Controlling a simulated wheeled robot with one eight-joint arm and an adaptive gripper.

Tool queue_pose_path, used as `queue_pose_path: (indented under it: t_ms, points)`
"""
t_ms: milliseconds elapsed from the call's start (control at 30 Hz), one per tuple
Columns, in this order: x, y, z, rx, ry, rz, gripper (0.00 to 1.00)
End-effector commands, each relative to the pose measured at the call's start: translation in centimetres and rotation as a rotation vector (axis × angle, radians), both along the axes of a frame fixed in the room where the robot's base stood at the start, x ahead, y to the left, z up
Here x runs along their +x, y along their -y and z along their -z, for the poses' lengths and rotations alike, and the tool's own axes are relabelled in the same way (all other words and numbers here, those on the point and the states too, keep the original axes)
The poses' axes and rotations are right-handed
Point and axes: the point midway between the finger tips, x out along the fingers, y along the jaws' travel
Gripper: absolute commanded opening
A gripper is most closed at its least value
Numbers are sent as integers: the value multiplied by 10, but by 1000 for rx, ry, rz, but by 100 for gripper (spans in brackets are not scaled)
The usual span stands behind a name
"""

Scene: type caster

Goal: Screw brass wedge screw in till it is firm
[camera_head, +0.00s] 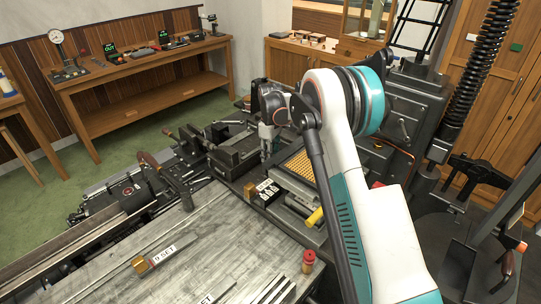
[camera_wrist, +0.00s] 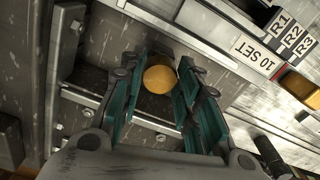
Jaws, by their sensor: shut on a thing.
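The brass wedge screw (camera_wrist: 160,79) shows in the wrist view as a round brass head between the fingers. My gripper (camera_wrist: 158,88) is shut on it, with a green-lined finger on either side. The screw's shank is hidden below the head, so how deep it sits cannot be told. In the head view my gripper (camera_head: 268,140) points down at the dark machine near the middle, and the screw is not distinguishable there.
A "10 SET" label (camera_wrist: 256,54) and R1, R2, R3 tags (camera_wrist: 291,33) lie right of my gripper. A wooden side table (camera_head: 150,62) stands behind.

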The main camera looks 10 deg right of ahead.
Motion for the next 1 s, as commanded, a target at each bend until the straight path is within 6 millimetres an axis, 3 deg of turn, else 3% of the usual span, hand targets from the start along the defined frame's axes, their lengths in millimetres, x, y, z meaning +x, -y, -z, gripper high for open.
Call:
queue_pose_path:
  t_ms: [1000]
  points:
    - [0, -2, 0, 0, 2, 965, 6]
